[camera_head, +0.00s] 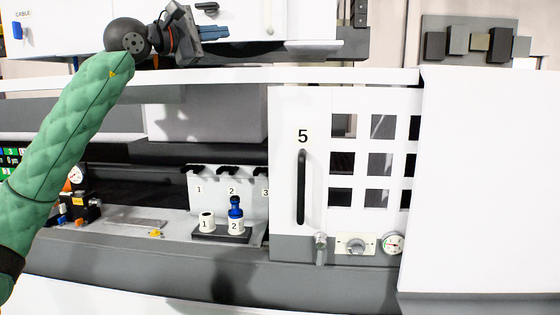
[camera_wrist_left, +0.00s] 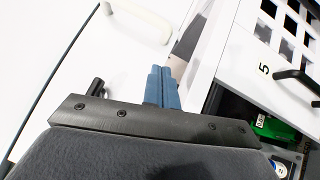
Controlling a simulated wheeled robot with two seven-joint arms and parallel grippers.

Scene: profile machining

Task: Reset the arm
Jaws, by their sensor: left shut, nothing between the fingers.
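My left arm, in a green quilted sleeve, comes in from the left in the head view. It reaches up to the top of the picture. My left gripper (camera_head: 210,33) is there, in front of the upper white cabinet, pointing right. Its blue fingers are shut with nothing between them. In the left wrist view the shut blue fingers (camera_wrist_left: 163,88) show at the middle, against white panels. My right gripper is not in either view.
A white door (camera_head: 300,110) marked 5 has a black handle (camera_head: 301,187) and square windows. Left of it, a black holder (camera_head: 222,236) carries a white cup (camera_head: 207,222) marked 1 and a blue-topped piece (camera_head: 236,213) marked 2. A gauge (camera_head: 392,243) and a knob sit below the door.

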